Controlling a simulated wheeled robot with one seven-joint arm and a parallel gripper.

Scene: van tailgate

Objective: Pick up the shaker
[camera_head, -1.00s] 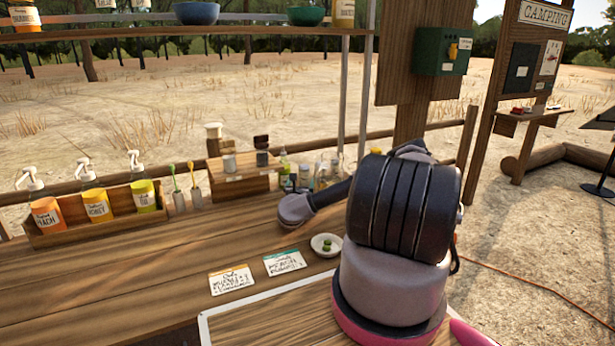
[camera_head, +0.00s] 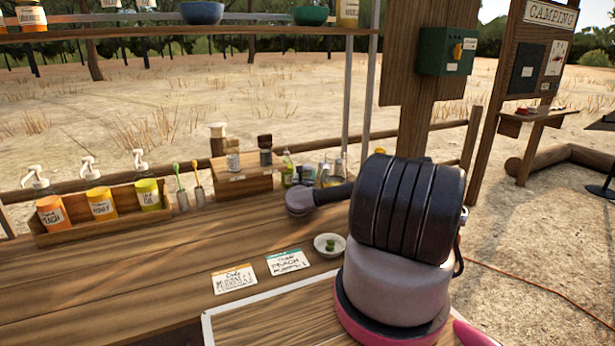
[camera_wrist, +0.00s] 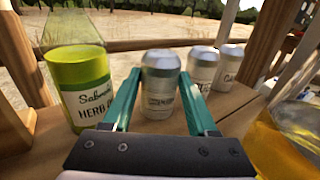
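Three small cylinders with silver tops and pale labels, shaker-like, stand in a row in the wrist view. The nearest shaker (camera_wrist: 161,88) is upright, with the others (camera_wrist: 203,68) behind it to the right. My gripper (camera_wrist: 159,78) has its two teal fingers apart, and the nearest shaker shows in the gap between them. No contact is visible, and I cannot tell how far the fingers reach around it. In the head view my arm covers the gripper.
A yellow-green labelled bottle (camera_wrist: 82,82) stands close left of the fingers. A yellow glass container (camera_wrist: 280,140) is close on the right. The head view shows a wooden pump-bottle box (camera_head: 110,223), a small white bowl (camera_head: 330,253) and two cards on the counter (camera_head: 180,260).

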